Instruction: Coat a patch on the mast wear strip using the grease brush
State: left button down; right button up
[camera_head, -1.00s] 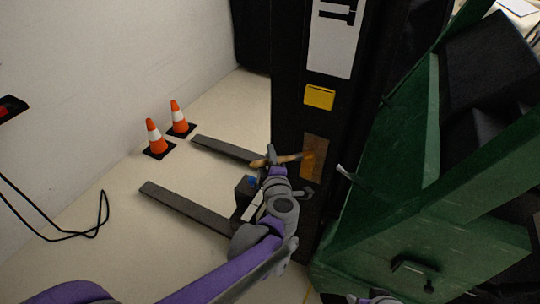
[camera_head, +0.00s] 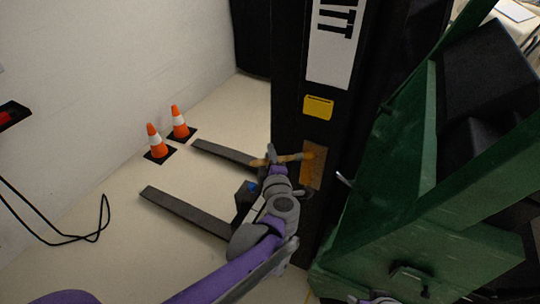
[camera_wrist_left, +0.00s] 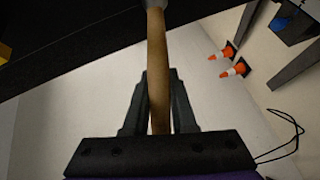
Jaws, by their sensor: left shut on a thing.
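The grease brush (camera_head: 290,158) has a wooden handle and lies roughly level across my left gripper (camera_head: 271,156). My left gripper is shut on the handle. In the left wrist view the handle (camera_wrist_left: 157,60) runs between the two fingers (camera_wrist_left: 158,80) to a grey collar at the top edge; the bristles are out of that frame. The mast wear strip (camera_head: 315,175) is a brown upright plate low on the black mast. The brush's far end overlaps the strip's upper part in the head view; I cannot tell if they touch. My right gripper is not clearly seen.
The black mast (camera_head: 290,90) carries a yellow box (camera_head: 318,107) above the strip. Dark forks (camera_head: 185,212) stretch left over the floor. Two orange cones (camera_head: 156,142) stand by the wall. A green cart (camera_head: 400,180) stands close on the right. A black cable (camera_head: 60,235) lies at left.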

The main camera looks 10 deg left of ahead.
aim_at(261, 161)
pick_arm(q)
jog(key=shift+r, duration=0.1)
jog(key=shift+r+p, duration=0.95)
jog(key=shift+r, duration=0.55)
jog(key=s, duration=0.1)
jog(key=s+a, duration=0.1)
jog(key=s, duration=0.2)
jog(key=shift+s+a, duration=0.25)
jog(key=shift+s, duration=0.1)
jog(key=shift+s+a+p, duration=0.1)
jog(key=shift+s+a, duration=0.1)
jog(key=shift+s, duration=0.45)
jog(key=shift+s+a+p, duration=0.1)
jog(key=shift+s+a, duration=0.15)
jog(key=shift+s, duration=0.4)
jog(key=shift+s+a+p, duration=0.1)
jog(key=shift+s+a, duration=0.1)
jog(key=shift+s, duration=0.45)
jog(key=shift+f, duration=0.15)
